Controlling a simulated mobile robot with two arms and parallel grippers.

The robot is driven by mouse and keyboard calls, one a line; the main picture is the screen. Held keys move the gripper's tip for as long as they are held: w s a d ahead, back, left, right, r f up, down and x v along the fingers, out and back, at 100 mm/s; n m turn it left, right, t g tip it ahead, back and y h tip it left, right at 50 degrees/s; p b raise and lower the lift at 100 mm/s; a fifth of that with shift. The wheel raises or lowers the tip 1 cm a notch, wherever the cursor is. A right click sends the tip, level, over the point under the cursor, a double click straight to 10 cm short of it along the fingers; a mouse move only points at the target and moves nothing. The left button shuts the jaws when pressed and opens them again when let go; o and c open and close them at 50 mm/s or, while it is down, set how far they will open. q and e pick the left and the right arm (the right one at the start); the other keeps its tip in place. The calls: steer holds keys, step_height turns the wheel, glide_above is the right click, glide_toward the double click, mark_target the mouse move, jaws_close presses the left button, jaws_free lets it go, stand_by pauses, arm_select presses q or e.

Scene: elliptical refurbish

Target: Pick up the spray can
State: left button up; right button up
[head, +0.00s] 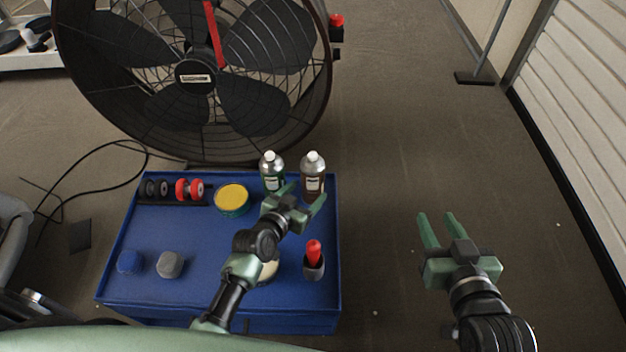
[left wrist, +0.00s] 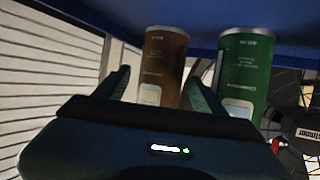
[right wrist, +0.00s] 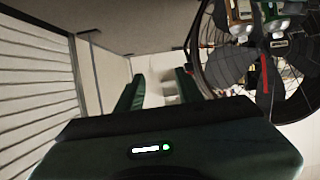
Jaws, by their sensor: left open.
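Two upright cans with silver tops stand side by side at the back right of the blue cart top: a green can (head: 272,172) and a brown can (head: 313,166). Both show upside down in the left wrist view, the brown can (left wrist: 163,70) and the green can (left wrist: 241,75). My left gripper (head: 303,197) is open at the near side of the brown can. In the left wrist view the brown can appears between its fingers, the green can outside them. Contact cannot be told. My right gripper (head: 438,219) is open and empty over the floor.
The blue cart (head: 210,239) also holds a yellow-topped tin (head: 231,197), red and black wheels (head: 190,189), a red-handled tool in a dark cup (head: 314,262) and small blue and grey pieces. A large fan (head: 195,76) stands behind. Floor to the right is clear.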

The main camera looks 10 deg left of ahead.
mark_target(307, 190)
arm_select(q)
steer(key=b+x, duration=0.2)
steer(key=x, duration=0.2)
steer(key=shift+w, duration=0.45)
steer(key=c, duration=1.3)
arm_select(e)
step_height(307, 190, up, 10)
steer(key=w+a+t+y, duration=0.2)
steer(key=t, duration=0.4)
